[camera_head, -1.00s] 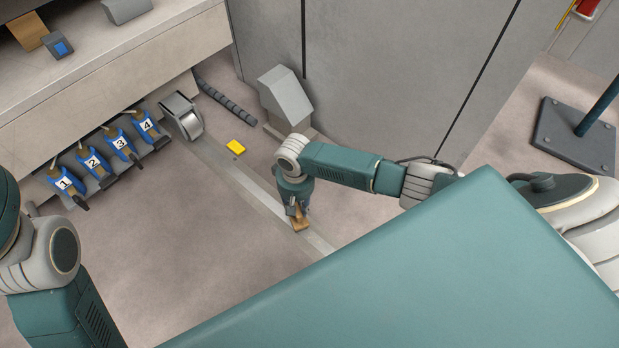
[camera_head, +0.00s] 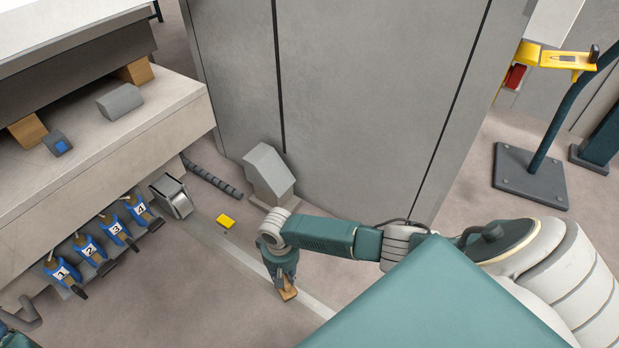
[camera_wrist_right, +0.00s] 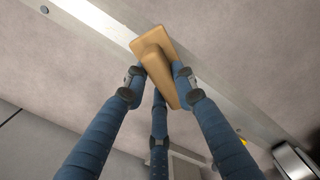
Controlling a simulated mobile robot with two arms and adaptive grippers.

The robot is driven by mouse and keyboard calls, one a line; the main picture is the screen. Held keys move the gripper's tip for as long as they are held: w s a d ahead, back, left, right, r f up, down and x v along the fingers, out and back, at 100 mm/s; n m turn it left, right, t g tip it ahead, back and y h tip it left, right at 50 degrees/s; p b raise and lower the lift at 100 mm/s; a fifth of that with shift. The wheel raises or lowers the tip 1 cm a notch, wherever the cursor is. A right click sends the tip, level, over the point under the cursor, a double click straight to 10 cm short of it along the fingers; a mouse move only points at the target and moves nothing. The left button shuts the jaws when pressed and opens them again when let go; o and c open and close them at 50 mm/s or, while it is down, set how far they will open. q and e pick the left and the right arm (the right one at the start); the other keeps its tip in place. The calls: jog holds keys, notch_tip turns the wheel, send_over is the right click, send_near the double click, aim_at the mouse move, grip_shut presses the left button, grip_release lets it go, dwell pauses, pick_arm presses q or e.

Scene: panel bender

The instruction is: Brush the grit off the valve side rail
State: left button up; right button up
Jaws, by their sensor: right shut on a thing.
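The rail (camera_head: 315,305) is a pale flat strip on the floor, running from near the numbered blue valves (camera_head: 90,250) toward the lower right. It also crosses the right wrist view diagonally (camera_wrist_right: 235,108). My right gripper (camera_head: 287,284) is low over the rail, shut on a wooden brush (camera_head: 289,294). In the right wrist view the gripper's fingers (camera_wrist_right: 160,75) close around the tan brush handle (camera_wrist_right: 160,50), and its wider block overlaps the rail. I cannot tell whether the brush touches the rail.
A yellow block (camera_head: 226,221) lies beside the rail. A grey metal housing (camera_head: 171,196) stands at its far end. A grey slanted box (camera_head: 269,172) and a tall grey cabinet (camera_head: 350,100) stand behind. A dark ribbed hose (camera_head: 212,178) lies by the bench.

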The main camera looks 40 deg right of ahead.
jog(key=shift+r+p, duration=0.45)
jog(key=shift+r, duration=0.3)
jog(key=shift+r+p, duration=0.75)
jog(key=shift+p, duration=0.2)
